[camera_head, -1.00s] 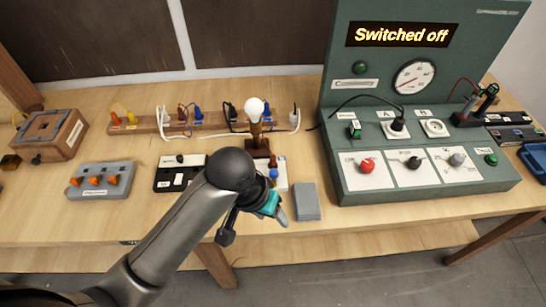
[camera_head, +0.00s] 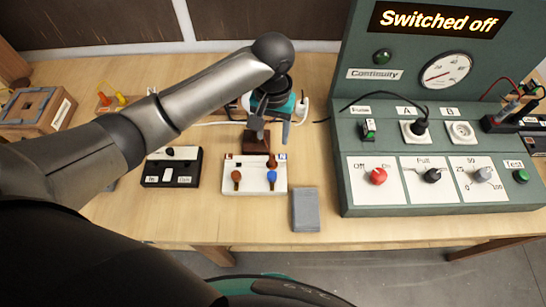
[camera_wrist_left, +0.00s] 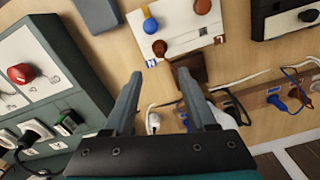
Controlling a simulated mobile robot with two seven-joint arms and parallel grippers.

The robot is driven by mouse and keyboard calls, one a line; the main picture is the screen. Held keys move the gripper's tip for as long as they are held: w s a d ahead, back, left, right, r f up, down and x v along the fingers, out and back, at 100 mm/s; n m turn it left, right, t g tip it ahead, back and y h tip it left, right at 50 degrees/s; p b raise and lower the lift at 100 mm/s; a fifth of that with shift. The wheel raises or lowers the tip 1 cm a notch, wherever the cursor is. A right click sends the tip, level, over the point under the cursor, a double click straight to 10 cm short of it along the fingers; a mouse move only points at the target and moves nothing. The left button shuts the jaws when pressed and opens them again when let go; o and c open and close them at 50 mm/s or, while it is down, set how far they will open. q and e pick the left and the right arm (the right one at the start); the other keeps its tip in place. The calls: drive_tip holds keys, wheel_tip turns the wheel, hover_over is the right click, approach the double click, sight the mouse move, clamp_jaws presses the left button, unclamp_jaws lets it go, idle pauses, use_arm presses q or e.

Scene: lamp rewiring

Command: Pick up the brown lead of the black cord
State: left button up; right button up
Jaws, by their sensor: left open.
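My left gripper (camera_head: 270,133) is open and empty. It hangs over the back of the table, above the small dark wooden lamp base (camera_head: 257,141). In the left wrist view its two fingers (camera_wrist_left: 160,75) are spread apart. A black cord (camera_head: 375,97) runs left from the black plug in socket A of the panel. Another black plug and cord (camera_wrist_left: 234,106) show right of the fingers in the left wrist view, by the wooden rail. I cannot make out a brown lead; my gripper and arm hide much of that area in the head view. My right gripper is not in view.
A white terminal block (camera_head: 254,175) with brown and blue knobs lies in front of the lamp base. A black switch block (camera_head: 171,167) and a grey block (camera_head: 305,210) flank it. The green test panel (camera_head: 345,150) stands at right, reading "Switched off". A white cord (camera_wrist_left: 262,73) crosses behind.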

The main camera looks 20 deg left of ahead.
sight(272, 157)
use_arm(q)
wheel_tip(272, 157, down, 5)
drive_tip(key=shift+r, duration=0.1)
drive_tip(key=shift+f+b, duration=0.3)
drive_tip(key=shift+f, duration=0.2)
drive_tip(key=f, duration=0.5)
drive_tip(key=shift+s, duration=0.3)
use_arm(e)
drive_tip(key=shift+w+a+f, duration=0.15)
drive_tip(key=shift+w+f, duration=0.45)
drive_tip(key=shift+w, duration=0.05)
use_arm(q)
drive_tip(key=shift+c, duration=0.8)
clamp_jaws()
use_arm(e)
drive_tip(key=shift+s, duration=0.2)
